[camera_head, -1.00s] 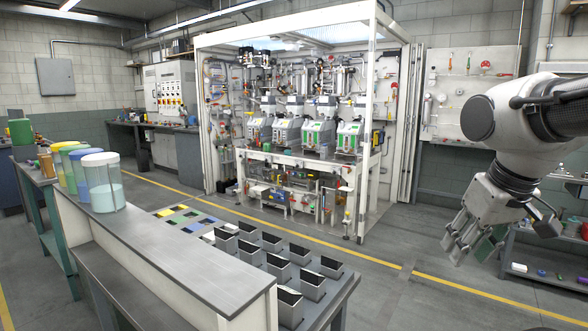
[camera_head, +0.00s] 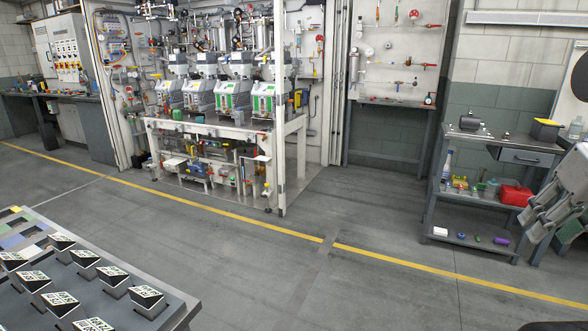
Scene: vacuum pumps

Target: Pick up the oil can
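I cannot pick out the oil can for certain; objects are small at this distance. A grey metal item (camera_head: 470,122) stands on top of the workbench (camera_head: 520,143) at the right, and its kind is unclear. A red box-like item (camera_head: 515,195) sits on the bench's middle shelf. My gripper (camera_head: 548,218) shows at the right edge, partly cut off by the frame, in front of the bench's right side. It overlaps the bench in the picture and no object shows in it. Its finger gap is not clear.
A pump rig (camera_head: 225,130) with several green-and-white pumps stands at the back left. A wall board (camera_head: 395,50) holds tools and valves above a narrow shelf. The grey floor (camera_head: 330,280) between is clear.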

